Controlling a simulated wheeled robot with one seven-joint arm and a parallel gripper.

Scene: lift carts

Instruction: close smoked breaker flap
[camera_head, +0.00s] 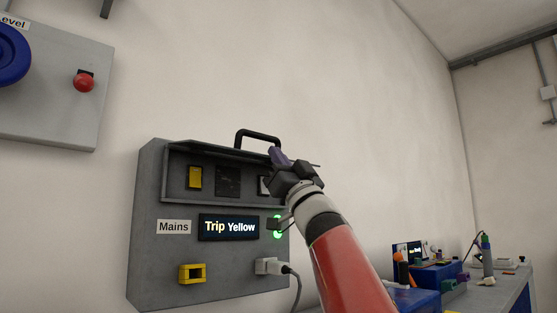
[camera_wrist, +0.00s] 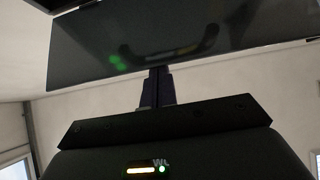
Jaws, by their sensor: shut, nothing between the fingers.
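The smoked breaker flap (camera_head: 215,150) is raised above the recess of the grey breaker panel (camera_head: 145,230), seen nearly edge-on, with a black handle (camera_head: 257,135) on top. In the wrist view the flap is a dark, glossy sheet (camera_wrist: 100,50), with a curved handle shape and green glints showing on it. My gripper (camera_head: 275,153) is shut and empty, its purple fingers at the flap's right end beside the handle. In the wrist view the fingertips (camera_wrist: 157,70) meet the flap's lower edge in the picture; I cannot tell whether they touch.
The recess holds a yellow breaker (camera_head: 195,178), a black one (camera_head: 228,181) and a pale one partly hidden by my gripper. A cluttered bench (camera_head: 480,293) stands right.

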